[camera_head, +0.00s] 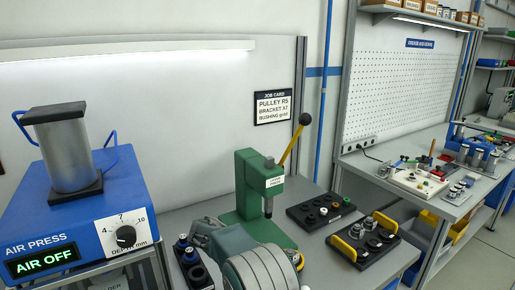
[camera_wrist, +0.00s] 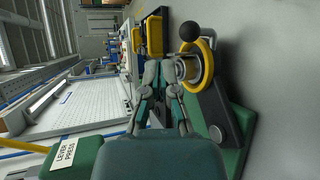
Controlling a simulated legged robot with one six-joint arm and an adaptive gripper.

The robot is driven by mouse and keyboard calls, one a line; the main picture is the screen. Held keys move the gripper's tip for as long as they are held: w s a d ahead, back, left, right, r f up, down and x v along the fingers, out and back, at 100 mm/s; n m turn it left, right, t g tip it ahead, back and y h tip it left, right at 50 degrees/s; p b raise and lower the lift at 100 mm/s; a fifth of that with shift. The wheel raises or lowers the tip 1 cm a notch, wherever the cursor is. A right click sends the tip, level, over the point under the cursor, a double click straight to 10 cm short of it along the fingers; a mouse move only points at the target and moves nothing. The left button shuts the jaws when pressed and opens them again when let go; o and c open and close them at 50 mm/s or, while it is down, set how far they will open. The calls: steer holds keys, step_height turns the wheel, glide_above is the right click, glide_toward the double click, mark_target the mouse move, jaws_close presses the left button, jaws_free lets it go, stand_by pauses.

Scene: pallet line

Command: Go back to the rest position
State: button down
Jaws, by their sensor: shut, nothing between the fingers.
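My gripper (camera_wrist: 161,72) is shut and empty in the wrist view, its fingers pointing up the picture. Just right of the fingertips is a fixture with a yellow ring (camera_wrist: 208,62), a black ball knob (camera_wrist: 190,31) and a green base (camera_wrist: 240,125). I cannot tell whether the fingers touch it. A green lever press (camera_head: 250,185) with a yellow lever stands mid-bench in the head view. Its labelled green part (camera_wrist: 70,158) shows at lower left in the wrist view. The fingers cannot be made out in the head view.
A blue air press (camera_head: 75,215) reading AIR OFF stands at left. Right of the lever press are a black parts tray (camera_head: 305,225) and a black tray with yellow handles (camera_head: 378,258). A black holder (camera_head: 190,255) is at the front. Another bench (camera_head: 455,212) stands at right.

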steer(key=s+d+r+y, duration=0.8)
steer(key=s+d+r, duration=0.3)
steer(key=s+r, duration=0.25)
steer(key=s+d+m+t+y, duration=0.1)
steer(key=s+t+y, duration=0.4)
steer(key=s, duration=1.4)
steer(key=shift+s+d+f+m+t+y, duration=0.25)
steer(key=shift+s+d+m+t+y, duration=0.1)
steer(key=shift+m+y, duration=0.3)
